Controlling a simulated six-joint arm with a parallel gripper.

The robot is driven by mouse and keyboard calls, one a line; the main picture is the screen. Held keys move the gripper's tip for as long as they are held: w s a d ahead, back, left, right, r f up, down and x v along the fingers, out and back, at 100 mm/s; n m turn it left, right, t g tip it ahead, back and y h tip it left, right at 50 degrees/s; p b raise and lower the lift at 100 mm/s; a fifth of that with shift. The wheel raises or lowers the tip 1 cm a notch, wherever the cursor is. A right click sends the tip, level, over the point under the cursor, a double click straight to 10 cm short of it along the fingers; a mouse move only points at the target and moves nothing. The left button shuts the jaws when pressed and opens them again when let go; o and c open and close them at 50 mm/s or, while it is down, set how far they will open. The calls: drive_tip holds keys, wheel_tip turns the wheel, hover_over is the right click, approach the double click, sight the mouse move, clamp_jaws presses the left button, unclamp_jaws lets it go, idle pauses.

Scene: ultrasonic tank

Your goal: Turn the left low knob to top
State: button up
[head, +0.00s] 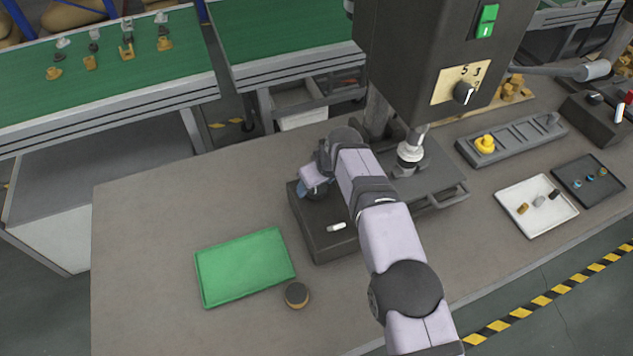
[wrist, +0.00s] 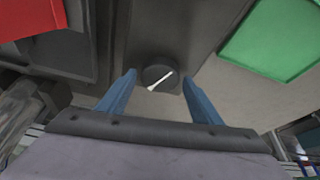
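A low dark box (head: 319,236) stands on the bench in the middle of the head view, with a small white bar (head: 336,227) on its near part. In the wrist view a round dark knob (wrist: 148,74) shows a white pointer line, slanting from lower left to upper right. My gripper (head: 316,191) is over the far part of this box and hides the knob in the head view. In the wrist view my gripper (wrist: 159,80) is open, its two blue fingers spread to either side of the knob. I cannot tell whether they touch it or how high they are.
A green tray (head: 245,268) and a round brown block with a dark top (head: 297,294) lie near the box. Behind stands a dark machine (head: 412,50) with a dial (head: 464,92). A second dark box with a knob (head: 593,98) is far right.

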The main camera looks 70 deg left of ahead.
drive_tip(key=c, duration=0.8)
drive_tip(key=shift+o, duration=0.3)
drive_tip(key=shift+m+t+b, duration=0.3)
drive_tip(key=shift+m+b, duration=0.1)
drive_tip(key=shift+m, duration=0.3)
drive_tip(key=o, duration=1)
drive_tip(key=shift+o, duration=0.2)
drive_tip(key=b+v, duration=0.3)
drive_tip(key=v, duration=0.4)
drive_tip(key=shift+r, duration=0.2)
